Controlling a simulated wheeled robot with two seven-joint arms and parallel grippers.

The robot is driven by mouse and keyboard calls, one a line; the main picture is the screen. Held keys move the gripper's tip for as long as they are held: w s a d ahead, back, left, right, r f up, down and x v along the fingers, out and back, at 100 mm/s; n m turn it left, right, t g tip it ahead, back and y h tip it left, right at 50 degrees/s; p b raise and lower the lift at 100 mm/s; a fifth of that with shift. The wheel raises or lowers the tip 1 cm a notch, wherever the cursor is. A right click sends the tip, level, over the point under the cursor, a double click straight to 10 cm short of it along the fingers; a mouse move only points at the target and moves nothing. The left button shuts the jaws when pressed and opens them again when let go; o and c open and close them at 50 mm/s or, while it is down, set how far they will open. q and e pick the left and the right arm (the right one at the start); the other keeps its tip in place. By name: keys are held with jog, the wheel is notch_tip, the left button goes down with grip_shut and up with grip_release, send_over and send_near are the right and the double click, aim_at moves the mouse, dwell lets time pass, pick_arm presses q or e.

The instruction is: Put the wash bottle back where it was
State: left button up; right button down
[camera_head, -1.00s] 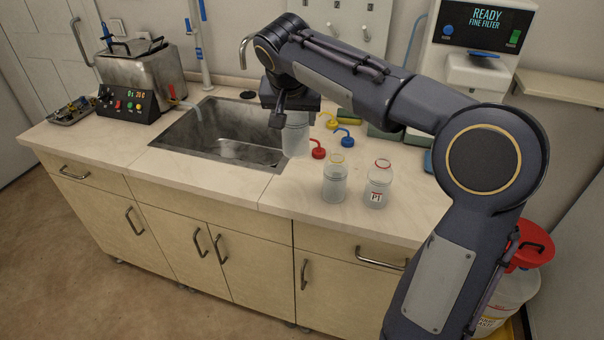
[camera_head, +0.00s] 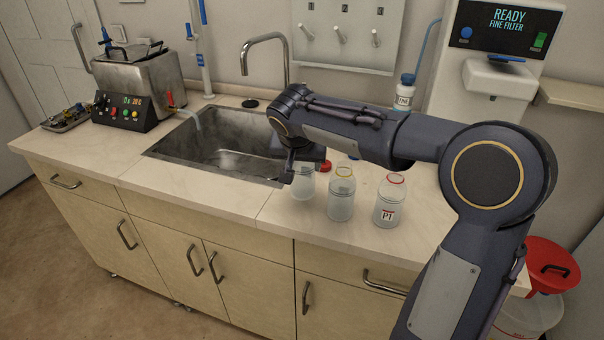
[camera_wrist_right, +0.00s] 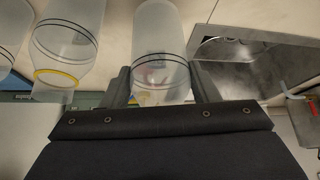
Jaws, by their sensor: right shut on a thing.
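My right gripper (camera_head: 304,166) is shut on a clear, translucent bottle (camera_head: 302,184). The gripper covers its top, and I cannot tell whether its base touches the counter. In the right wrist view this bottle (camera_wrist_right: 160,40) sits between the two fingers (camera_wrist_right: 162,86), with a dark line around it. Left of a yellow-ringed bottle (camera_head: 341,195) in the head view, it stands in a row with that one and a red-ringed bottle marked P1 (camera_head: 389,202). A blue-capped, labelled bottle (camera_head: 404,94) is farther back. I cannot tell which one is the wash bottle. My left gripper is out of view.
The steel sink (camera_head: 220,148) lies left of the held bottle. A red cap (camera_head: 326,165) lies behind the bottles. The instrument reading READY (camera_head: 500,75) stands at the back right. The counter (camera_head: 200,188) in front of the sink is clear.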

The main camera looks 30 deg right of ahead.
aim_at(302, 173)
notch_tip(302, 173, down, 3)
jog(key=shift+r, duration=0.1)
jog(key=c, duration=0.5)
grip_release()
